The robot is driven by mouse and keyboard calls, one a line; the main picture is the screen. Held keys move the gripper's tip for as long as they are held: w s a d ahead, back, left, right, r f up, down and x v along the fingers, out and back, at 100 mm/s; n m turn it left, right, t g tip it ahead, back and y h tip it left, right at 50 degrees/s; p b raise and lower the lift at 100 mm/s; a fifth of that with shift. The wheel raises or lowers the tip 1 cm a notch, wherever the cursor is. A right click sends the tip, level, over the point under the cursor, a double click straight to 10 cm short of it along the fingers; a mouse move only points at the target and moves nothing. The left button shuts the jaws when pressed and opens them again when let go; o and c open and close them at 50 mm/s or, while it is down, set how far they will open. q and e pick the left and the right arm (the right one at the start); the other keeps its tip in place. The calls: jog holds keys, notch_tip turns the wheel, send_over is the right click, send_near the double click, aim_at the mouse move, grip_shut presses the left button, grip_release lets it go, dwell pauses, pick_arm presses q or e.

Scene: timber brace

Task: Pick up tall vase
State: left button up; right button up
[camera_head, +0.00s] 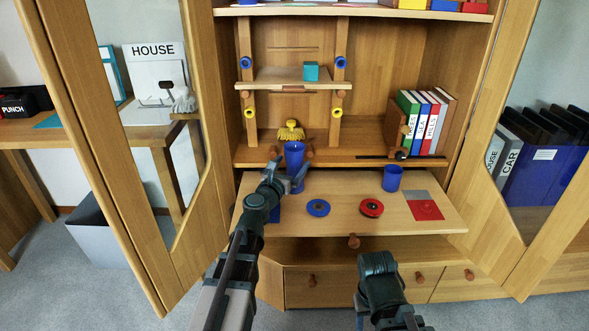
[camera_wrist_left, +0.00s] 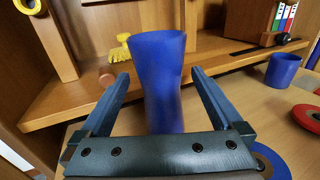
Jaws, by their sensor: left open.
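The tall blue vase (camera_head: 293,158) stands upright on the pull-out shelf, close to the cabinet's back ledge. My left gripper (camera_head: 287,174) is open around or just in front of it. In the left wrist view the vase (camera_wrist_left: 158,75) rises between the two open fingers (camera_wrist_left: 160,85), with a gap visible at each side; its base is hidden behind the gripper's body. My right arm shows low in the head view, but its fingertips are not clearly visible.
A short blue cup (camera_head: 392,178), a blue disc (camera_head: 318,208) and a red disc (camera_head: 371,207) are on the pull-out shelf (camera_head: 345,222). A yellow brush-like object (camera_head: 291,131) sits behind the vase. Books (camera_head: 424,122) stand at right. Open doors flank the cabinet.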

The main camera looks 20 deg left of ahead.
pick_arm(q)
jog(key=shift+w+d+r+p, duration=0.1)
jog(key=shift+w+r, duration=0.05)
jog(key=shift+w, duration=0.7)
jog(key=shift+w+d+r+p, duration=0.1)
jog(key=shift+w+p, duration=0.05)
jog(key=shift+w, duration=0.75)
jog(key=shift+w+d+r+p, duration=0.1)
jog(key=shift+w+r, duration=0.05)
jog(key=shift+w, duration=1.05)
jog(key=shift+c, duration=0.2)
grip_shut()
jog(key=shift+r, duration=0.15)
